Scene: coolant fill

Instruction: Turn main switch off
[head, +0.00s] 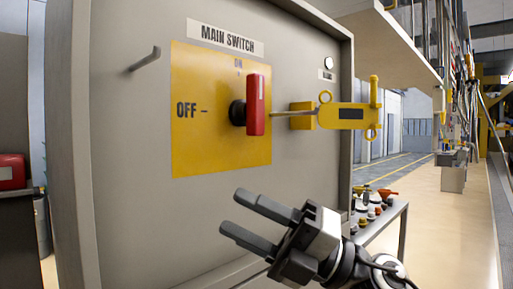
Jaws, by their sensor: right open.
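The main switch is a red handle (256,105) on a black hub, on a yellow plate (190,155) of the grey cabinet. The handle stands upright, in line with the ON mark above it. The OFF mark is on the plate to the left. A white MAIN SWITCH label (228,38) is above. My right gripper (229,211) is open and empty, below the switch and apart from it, its fingers pointing left. My left gripper is not in view.
A yellow device (343,116) hangs on the cabinet, right of the switch. A small peg (146,58) sticks out at the upper left. A low table with several small coloured parts (371,208) stands at the right, behind my right arm. The aisle floor farther right is clear.

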